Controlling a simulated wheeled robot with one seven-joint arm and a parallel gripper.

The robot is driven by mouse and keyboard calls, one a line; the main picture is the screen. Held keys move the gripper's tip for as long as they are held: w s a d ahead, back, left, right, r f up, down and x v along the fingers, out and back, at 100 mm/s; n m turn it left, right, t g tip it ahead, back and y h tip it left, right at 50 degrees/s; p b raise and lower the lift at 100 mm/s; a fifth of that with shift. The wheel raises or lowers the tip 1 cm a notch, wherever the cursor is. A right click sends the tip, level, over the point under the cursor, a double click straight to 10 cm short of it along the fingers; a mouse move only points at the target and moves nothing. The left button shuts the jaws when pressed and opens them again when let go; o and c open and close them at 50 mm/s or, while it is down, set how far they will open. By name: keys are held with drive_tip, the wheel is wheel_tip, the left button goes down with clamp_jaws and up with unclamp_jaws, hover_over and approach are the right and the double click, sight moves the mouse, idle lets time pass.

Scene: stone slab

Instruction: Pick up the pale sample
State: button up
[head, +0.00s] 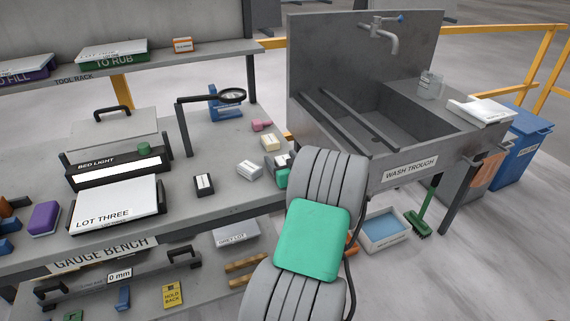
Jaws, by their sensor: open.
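Small blocks lie on the right end of the grey bench. A cream block (270,143) with a white label is near the bench's right edge. A light grey block (249,169) with a label lies in front of it to the left. Both are pale; I cannot tell which is the pale sample. A dark block (204,184) with a white label stands farther left. My gripper (279,165) shows partly behind my arm, right of the light grey block and in front of the cream one. It is open; its fingertips are largely hidden.
A magnifier on a stand (231,97) and a pink piece (262,125) are behind the blocks. The LOT THREE box (115,203) and bed light (118,168) stand left. The wash trough (410,168) is right of the bench. Bare bench lies around the dark block.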

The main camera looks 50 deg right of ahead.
drive_tip(key=shift+r, duration=0.1)
clamp_jaws()
idle(0.7)
